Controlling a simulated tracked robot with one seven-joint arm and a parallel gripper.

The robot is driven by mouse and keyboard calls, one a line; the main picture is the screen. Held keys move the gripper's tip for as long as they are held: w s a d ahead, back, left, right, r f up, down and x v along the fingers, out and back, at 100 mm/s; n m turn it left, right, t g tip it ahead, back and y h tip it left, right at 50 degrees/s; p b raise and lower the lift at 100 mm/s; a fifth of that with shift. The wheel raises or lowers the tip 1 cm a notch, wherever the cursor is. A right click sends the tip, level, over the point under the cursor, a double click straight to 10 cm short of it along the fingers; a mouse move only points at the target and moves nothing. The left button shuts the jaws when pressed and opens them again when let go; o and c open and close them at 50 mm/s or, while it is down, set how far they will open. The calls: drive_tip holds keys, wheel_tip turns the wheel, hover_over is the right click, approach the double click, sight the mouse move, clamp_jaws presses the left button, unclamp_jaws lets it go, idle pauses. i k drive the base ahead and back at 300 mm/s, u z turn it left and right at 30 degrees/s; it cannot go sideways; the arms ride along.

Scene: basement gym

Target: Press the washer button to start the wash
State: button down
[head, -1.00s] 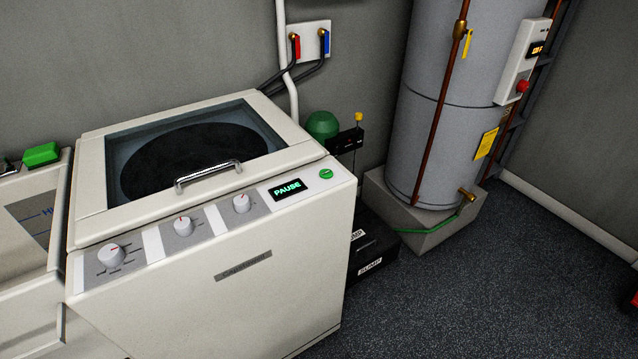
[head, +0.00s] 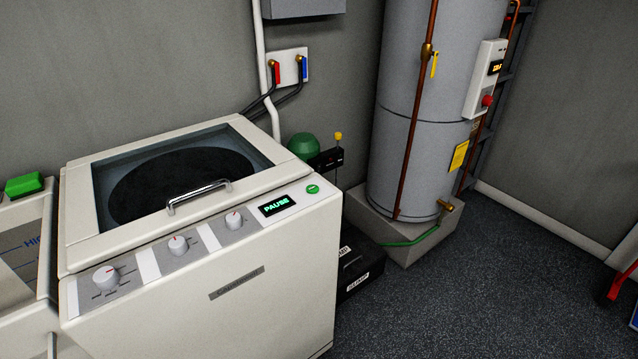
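The washer (head: 265,300) is a cream top-loader at the left of the head view, with its glass-topped lid down. Its small round green button (head: 313,189) sits at the right end of the control panel. Left of the button, a dark display (head: 277,205) reads "PAUSE" in green letters. Several white knobs with red marks run along the panel, the nearest to the display being one knob (head: 234,220). A chrome handle (head: 198,193) is on the lid's front edge. My gripper is not in view.
A grey cylindrical tank (head: 395,150) stands on a concrete block (head: 425,245) at the back right. A black box (head: 360,270) marked "SUMP" sits beside the washer. Another machine (head: 25,260) adjoins it at left. Dark speckled floor (head: 480,300) is open at right.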

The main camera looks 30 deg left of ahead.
sight(312, 189)
drive_tip(key=u, duration=1.15)
drive_tip(key=i, duration=0.4)
drive_tip(key=u, duration=0.85)
drive_tip(key=k, duration=0.55)
drive_tip(key=u, duration=0.15)
drive_tip(key=i, duration=0.4)
